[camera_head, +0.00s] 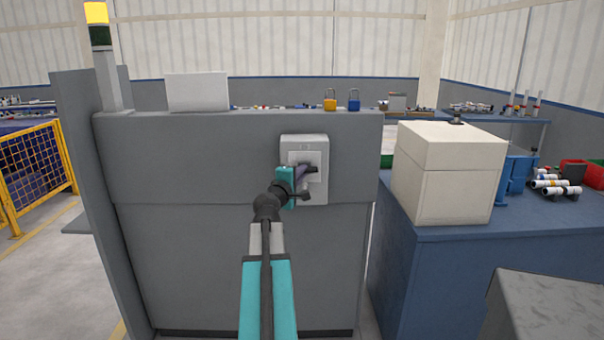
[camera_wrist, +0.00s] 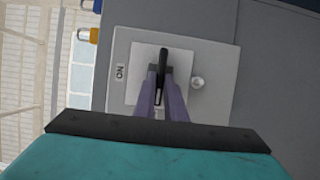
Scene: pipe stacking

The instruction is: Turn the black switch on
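The black switch (camera_wrist: 162,64) is a narrow handle on a light grey plate (camera_head: 317,195) on the cabinet front. In the wrist view, its bar points up the picture, and the "ON" label (camera_wrist: 120,72) is beside it to the left. My gripper (camera_wrist: 161,82) is at the switch, with one purple finger on each side of the handle. The fingers are close together with no clear gap to the handle, so the gripper looks shut on it. In the head view, my gripper (camera_head: 308,171) partly covers the switch.
A round silver knob or screw (camera_wrist: 197,83) is on the plate near the switch. A yellow padlock (camera_head: 330,100) and a blue padlock (camera_head: 354,100) stand on the cabinet top. A cream box (camera_head: 449,178) sits on the blue table (camera_head: 440,275) at right.

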